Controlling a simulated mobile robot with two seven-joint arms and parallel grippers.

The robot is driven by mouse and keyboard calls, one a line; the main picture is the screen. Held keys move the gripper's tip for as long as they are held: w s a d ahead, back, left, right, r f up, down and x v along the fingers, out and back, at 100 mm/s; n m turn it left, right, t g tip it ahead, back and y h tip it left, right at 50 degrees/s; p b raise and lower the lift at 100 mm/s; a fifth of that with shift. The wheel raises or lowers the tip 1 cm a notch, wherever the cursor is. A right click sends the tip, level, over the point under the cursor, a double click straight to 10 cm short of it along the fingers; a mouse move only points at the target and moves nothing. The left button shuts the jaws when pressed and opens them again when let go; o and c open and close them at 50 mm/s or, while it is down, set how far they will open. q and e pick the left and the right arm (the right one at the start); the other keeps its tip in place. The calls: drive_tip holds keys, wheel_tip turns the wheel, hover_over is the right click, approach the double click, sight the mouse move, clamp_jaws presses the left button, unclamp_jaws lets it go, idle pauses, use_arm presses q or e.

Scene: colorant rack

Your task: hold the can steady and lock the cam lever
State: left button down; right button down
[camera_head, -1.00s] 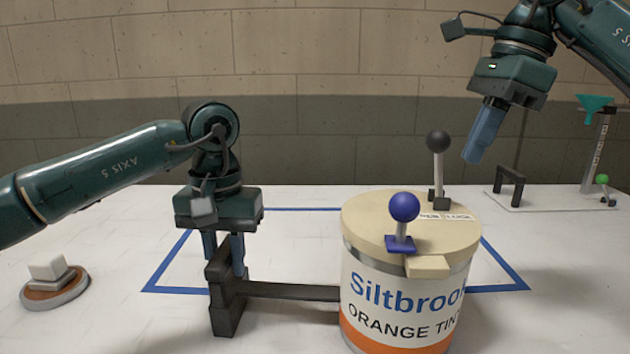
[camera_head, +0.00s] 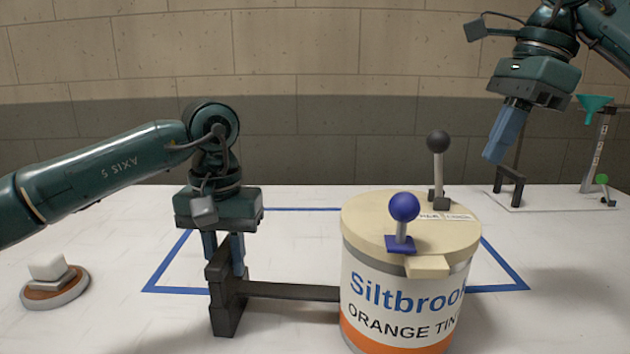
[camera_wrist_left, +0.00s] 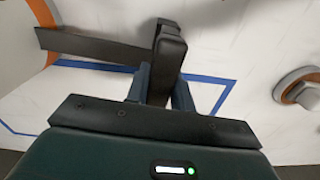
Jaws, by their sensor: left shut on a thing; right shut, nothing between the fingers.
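The can (camera_head: 400,302) stands on the table with a cream lid, a white label reading "Siltbrook" and an orange band. A lever with a black ball knob (camera_head: 438,142) stands upright at the back of the lid. A lever with a blue ball knob (camera_head: 404,207) stands upright at the front. A dark handle (camera_head: 290,291) reaches left from the can to an upright grip. My left gripper (camera_head: 224,256) is shut on this grip; the left wrist view also shows the handle (camera_wrist_left: 95,46) between the fingers. My right gripper (camera_head: 494,158) is shut and empty, above and right of the can.
A blue outline (camera_head: 175,290) is marked on the white table around the can. A round brown-and-grey base with a white block (camera_head: 48,267) lies at left. A stand with a teal funnel (camera_head: 595,103) is at back right, beside a small green-knobbed lever (camera_head: 602,180).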

drive_tip(key=c, duration=1.7)
unclamp_jaws()
drive_tip(key=shift+r, duration=0.1)
